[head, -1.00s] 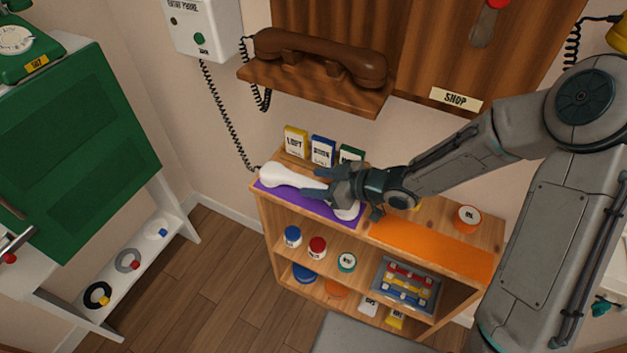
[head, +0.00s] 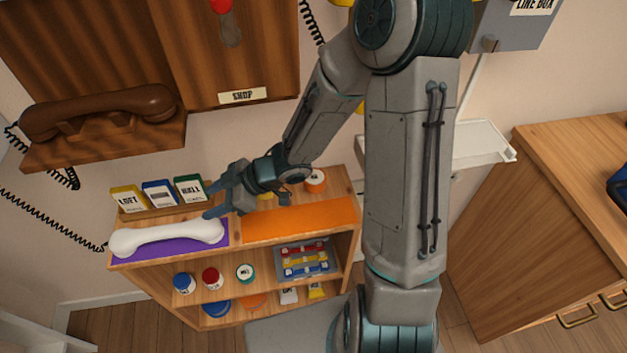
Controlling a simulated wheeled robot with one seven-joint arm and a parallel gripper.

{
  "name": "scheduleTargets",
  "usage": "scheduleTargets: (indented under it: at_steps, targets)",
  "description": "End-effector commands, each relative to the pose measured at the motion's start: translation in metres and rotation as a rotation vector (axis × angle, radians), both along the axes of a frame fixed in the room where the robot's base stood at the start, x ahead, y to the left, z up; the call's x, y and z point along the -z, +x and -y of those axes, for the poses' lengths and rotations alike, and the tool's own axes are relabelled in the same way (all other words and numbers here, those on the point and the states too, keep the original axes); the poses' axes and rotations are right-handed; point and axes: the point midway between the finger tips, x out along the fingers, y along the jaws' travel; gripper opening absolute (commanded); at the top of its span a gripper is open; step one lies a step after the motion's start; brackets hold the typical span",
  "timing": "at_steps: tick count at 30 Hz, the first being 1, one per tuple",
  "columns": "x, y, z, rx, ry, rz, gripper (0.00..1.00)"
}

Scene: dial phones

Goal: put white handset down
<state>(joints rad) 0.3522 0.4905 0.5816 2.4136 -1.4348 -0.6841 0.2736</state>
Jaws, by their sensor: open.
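The white handset (head: 166,235) lies flat along the purple mat (head: 172,249) on the left part of the shelf unit's top. Its coiled cord (head: 50,218) runs off to the left. My gripper (head: 213,200) is open and empty, just right of and above the handset's right end, with its fingers pointing left. It appears apart from the handset.
An orange mat (head: 300,221) covers the front right of the shelf top. Yellow, blue and green boxes (head: 160,194) stand behind the handset. A brown handset (head: 98,113) rests on a wall ledge above. A wooden cabinet (head: 540,230) stands at right.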

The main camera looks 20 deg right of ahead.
Motion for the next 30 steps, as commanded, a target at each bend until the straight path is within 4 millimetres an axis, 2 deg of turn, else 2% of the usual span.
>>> scheduleTargets:
  at_steps: [4, 8, 11, 14, 16, 19, 24, 27, 30]
  targets:
    - [-0.004, 0.039, 0.051, 0.252, -0.247, 0.063, 0.51]
    - [-0.023, 0.058, 0.114, 0.524, -0.453, 0.072, 0.51]
    - [-0.046, 0.054, 0.160, 0.729, -0.568, 0.041, 0.51]
    - [-0.070, 0.035, 0.198, 0.922, -0.642, -0.030, 0.51]
    - [-0.086, 0.014, 0.219, 1.046, -0.668, -0.105, 0.51]
    - [-0.104, -0.024, 0.236, 1.187, -0.671, -0.243, 0.51]
    - [-0.123, -0.085, 0.237, 1.303, -0.608, -0.498, 0.51]
    - [-0.129, -0.110, 0.229, 1.312, -0.564, -0.609, 0.51]
    - [-0.133, -0.124, 0.224, 1.308, -0.538, -0.674, 0.51]
